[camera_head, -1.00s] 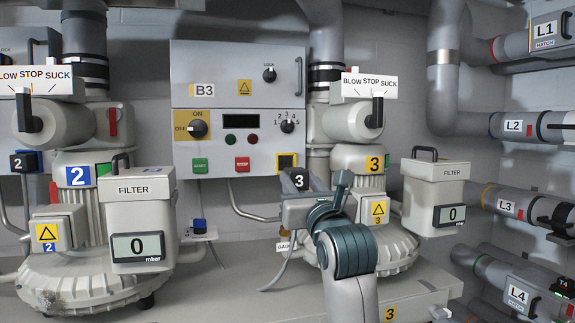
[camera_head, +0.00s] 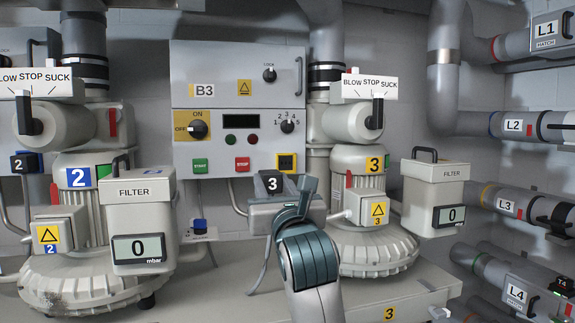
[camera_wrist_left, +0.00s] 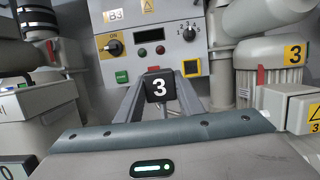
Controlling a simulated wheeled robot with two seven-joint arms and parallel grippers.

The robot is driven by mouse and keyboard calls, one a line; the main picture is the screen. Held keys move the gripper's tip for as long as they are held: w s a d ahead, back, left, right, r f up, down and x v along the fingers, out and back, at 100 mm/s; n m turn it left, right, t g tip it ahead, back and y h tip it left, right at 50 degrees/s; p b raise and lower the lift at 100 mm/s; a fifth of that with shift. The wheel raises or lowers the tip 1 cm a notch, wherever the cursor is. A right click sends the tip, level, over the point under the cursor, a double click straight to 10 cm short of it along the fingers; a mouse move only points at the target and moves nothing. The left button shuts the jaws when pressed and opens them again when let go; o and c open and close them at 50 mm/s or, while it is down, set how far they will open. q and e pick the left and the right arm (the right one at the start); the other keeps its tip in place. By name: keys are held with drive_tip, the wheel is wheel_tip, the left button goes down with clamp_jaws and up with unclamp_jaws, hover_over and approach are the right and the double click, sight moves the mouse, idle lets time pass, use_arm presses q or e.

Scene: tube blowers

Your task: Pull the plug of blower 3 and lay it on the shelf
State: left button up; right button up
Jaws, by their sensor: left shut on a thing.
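The black plug marked 3 (camera_head: 272,184) is held in the jaws of my left gripper (camera_head: 274,196), clear of the control box. In the left wrist view the plug (camera_wrist_left: 159,87) sits between the two grey fingers (camera_wrist_left: 160,97), its 3 facing the camera. The yellow-framed socket (camera_head: 287,162) on the B3 box is bare, up and right of the plug; it also shows in the wrist view (camera_wrist_left: 191,67). Blower 3 (camera_head: 368,215) stands to the right of my gripper. My right gripper is not in view.
The B3 control box (camera_head: 232,110) is on the wall behind. Blower 2's filter (camera_head: 138,215) stands at the left, and blower 3's filter (camera_head: 434,197) at the right. A grey cable (camera_head: 265,268) hangs below my gripper. Pipes line the right wall.

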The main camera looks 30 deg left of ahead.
use_arm(q)
drive_tip(key=shift+s+a, duration=0.8)
drive_tip(key=shift+s, duration=0.15)
drive_tip(key=shift+f, duration=0.15)
